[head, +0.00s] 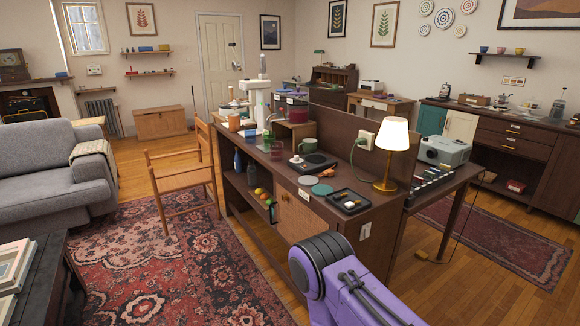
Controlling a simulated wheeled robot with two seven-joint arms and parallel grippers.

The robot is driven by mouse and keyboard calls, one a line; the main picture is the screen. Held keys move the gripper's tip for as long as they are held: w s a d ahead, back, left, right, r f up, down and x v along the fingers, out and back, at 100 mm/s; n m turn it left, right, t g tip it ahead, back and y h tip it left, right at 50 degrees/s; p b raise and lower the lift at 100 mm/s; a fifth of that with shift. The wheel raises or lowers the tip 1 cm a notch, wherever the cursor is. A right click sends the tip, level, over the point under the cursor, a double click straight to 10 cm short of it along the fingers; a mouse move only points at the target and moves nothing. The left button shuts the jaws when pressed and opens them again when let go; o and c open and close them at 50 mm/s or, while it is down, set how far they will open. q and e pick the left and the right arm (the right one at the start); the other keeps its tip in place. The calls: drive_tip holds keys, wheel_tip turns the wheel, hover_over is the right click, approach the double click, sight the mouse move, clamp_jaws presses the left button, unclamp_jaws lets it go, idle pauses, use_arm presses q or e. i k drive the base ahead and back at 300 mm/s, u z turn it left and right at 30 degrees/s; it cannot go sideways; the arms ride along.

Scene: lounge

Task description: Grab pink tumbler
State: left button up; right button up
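A small pinkish, see-through cup (276,153), which looks like the pink tumbler, stands on the dark wooden counter (340,188) around the middle of the view. It is small at this distance, so its details are unclear. Other small items crowd close around it. My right arm's purple link comes in at the bottom right, in front of the counter's near end. Neither of my grippers is in view, and nothing held can be seen.
A lit lamp (391,147), a black tray (349,201) and a green mug (307,146) stand on the counter. A wooden chair (186,178) stands left of it, with a grey sofa (55,165) farther left. The patterned rug (165,265) has open floor room.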

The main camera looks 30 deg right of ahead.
sight(276, 152)
drive_tip(key=u, duration=0.2)
drive_tip(key=k, duration=0.35)
drive_tip(key=z, duration=1.4)
drive_tip(key=i, duration=0.95)
drive_tip(key=z, duration=0.5)
